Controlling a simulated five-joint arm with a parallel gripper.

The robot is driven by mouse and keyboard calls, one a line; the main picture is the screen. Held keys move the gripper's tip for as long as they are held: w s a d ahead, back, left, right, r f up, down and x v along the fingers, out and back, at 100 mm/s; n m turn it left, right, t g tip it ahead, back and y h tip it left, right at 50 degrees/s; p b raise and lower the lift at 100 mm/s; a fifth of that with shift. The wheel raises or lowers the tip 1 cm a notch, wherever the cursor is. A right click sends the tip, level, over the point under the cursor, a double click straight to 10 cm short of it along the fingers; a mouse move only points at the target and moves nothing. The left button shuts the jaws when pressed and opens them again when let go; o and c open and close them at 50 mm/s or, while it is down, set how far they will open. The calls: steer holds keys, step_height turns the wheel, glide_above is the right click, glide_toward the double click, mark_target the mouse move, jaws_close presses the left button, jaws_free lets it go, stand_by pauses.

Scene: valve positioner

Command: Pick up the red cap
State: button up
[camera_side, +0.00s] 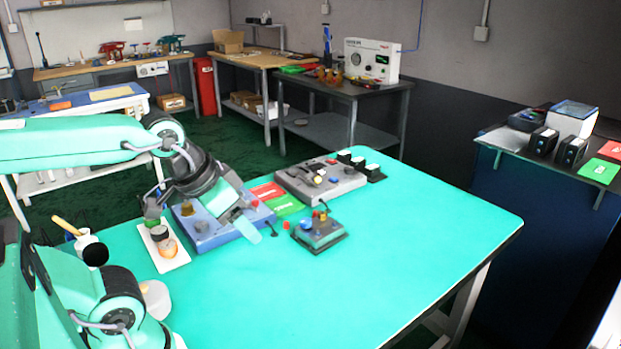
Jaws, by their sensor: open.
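A small red piece (286,225), which may be the red cap, is on the teal table between the blue box and the small grey device. Another small red spot (256,202) shows on the blue box (203,232); I cannot tell for sure which is the cap. My gripper (250,228) points down and to the right over the blue box, left of the red piece and apart from it. It is open with nothing seen in it. Part of the blue box is hidden behind it.
The small grey device (319,234) with blue and red knobs stands right of the red piece. A larger grey device (322,180), red and green cards (285,204) lie behind. A white tray (164,252) with jars is at left. The table's right and front are clear.

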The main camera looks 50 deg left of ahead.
steer(key=c, duration=0.3)
